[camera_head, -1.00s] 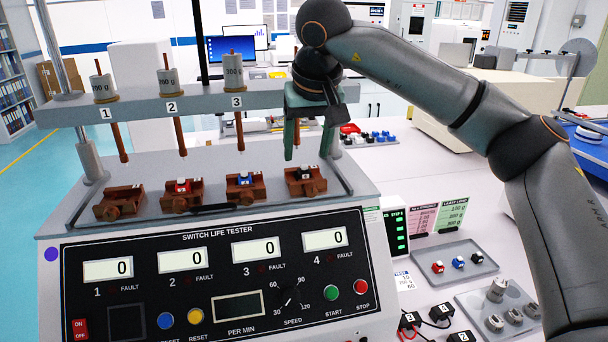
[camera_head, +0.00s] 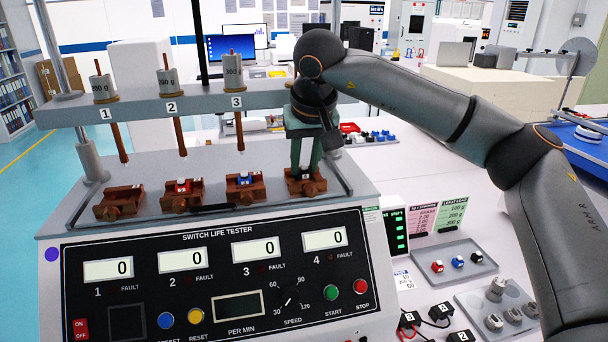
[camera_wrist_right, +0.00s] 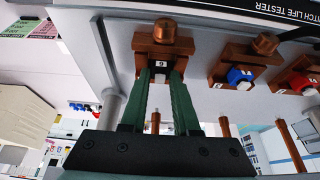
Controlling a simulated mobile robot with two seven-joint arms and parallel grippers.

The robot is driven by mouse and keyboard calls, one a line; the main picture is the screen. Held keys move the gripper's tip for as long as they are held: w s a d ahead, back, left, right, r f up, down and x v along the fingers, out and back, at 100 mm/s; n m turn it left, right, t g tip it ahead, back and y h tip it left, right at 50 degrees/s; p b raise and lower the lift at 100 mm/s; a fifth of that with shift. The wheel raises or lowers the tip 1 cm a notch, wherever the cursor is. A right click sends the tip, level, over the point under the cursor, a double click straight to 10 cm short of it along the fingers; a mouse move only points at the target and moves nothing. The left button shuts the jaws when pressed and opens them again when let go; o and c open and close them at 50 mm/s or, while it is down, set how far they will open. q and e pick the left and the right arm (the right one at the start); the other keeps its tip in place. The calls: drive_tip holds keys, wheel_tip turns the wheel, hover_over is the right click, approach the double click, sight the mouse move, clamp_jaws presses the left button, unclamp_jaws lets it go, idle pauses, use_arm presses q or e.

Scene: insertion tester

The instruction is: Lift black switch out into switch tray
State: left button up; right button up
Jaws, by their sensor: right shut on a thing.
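The black switch (camera_head: 305,176) sits in the brown fixture (camera_head: 306,187) at the fourth station of the tester, below the right end of the beam. My right gripper (camera_head: 305,170) points straight down there, its green fingers shut on the switch. In the right wrist view the two fingertips (camera_wrist_right: 160,78) close on the switch (camera_wrist_right: 160,66) inside the fixture; much of the switch is hidden. My left gripper is not in view.
The tester's beam (camera_head: 190,106) carries weights and hanging rods over the other fixtures, left of my right gripper. A metal post (camera_head: 333,135) stands close to its right. A second tray (camera_head: 515,318) holds metal weights. Small black boxes with cables (camera_head: 440,312) lie nearby.

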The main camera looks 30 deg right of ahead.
sight(304, 173)
clamp_jaws()
drive_tip(key=shift+r, duration=0.65)
wheel_tip(304, 173, up, 2)
drive_tip(key=shift+a+r, duration=0.15)
drive_tip(key=shift+r, duration=0.05)
drive_tip(key=s+a+r, duration=0.8)
drive_tip(key=s+r, duration=0.1)
drive_tip(key=s, duration=0.2)
drive_tip(key=shift+r, duration=0.15)
drive_tip(key=shift+s, duration=0.1)
